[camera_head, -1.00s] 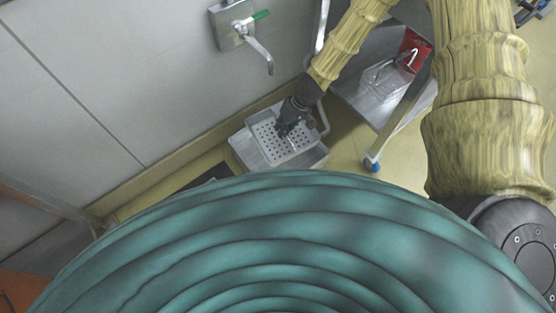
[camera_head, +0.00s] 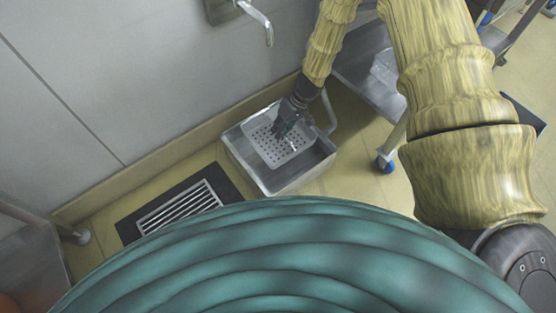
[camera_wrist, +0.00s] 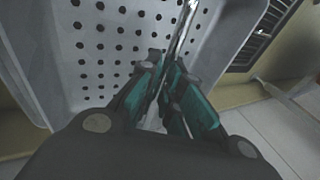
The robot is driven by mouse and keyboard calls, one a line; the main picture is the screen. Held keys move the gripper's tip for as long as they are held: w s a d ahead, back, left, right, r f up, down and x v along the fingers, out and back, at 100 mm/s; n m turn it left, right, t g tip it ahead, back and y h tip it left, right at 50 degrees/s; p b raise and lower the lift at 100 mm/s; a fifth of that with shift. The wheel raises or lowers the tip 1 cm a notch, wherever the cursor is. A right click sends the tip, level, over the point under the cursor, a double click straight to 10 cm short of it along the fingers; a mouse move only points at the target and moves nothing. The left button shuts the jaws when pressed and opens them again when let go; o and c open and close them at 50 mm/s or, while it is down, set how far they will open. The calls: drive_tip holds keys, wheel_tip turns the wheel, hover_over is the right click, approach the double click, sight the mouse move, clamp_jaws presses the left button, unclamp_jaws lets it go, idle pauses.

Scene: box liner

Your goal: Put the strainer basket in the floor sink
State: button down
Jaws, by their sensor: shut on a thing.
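The strainer basket (camera_head: 275,151) is a light grey tray with a perforated bottom. In the head view it overlaps the back left of the floor sink (camera_head: 313,176), a square metal basin on the floor by the wall. I cannot tell whether the basket touches the basin's bottom. My gripper (camera_head: 282,128) is at the basket's upper right part, pointing down. In the wrist view my gripper (camera_wrist: 165,88) has its teal fingers shut on the basket's thin metal handle. The perforated basket (camera_wrist: 100,45) fills the upper left there.
A slatted floor grate (camera_head: 180,207) lies left of the basin. The wall (camera_head: 130,90) runs close behind. A metal cart (camera_head: 370,80) with a blue-wheeled leg (camera_head: 386,164) stands to the right. A wall tap (camera_head: 257,20) is above. My teal body covers the lower picture.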

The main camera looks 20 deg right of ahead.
sight(292, 133)
drive_tip(key=shift+w+f+b, duration=0.3)
drive_tip(key=shift+f+b, duration=0.25)
drive_tip(key=shift+f, duration=0.15)
drive_tip(key=shift+w+f+b, duration=0.3)
drive_tip(key=shift+f+b, duration=0.25)
drive_tip(key=shift+f, duration=0.1)
drive_tip(key=shift+f+b, duration=2.3)
drive_tip(key=shift+f, duration=2.45)
drive_tip(key=shift+f, duration=0.15)
drive_tip(key=c, duration=1.6)
unclamp_jaws()
drive_tip(key=shift+r, duration=0.2)
drive_tip(key=p+v, duration=0.5)
drive_tip(key=v, duration=0.7)
drive_tip(key=shift+w+d+f, duration=0.1)
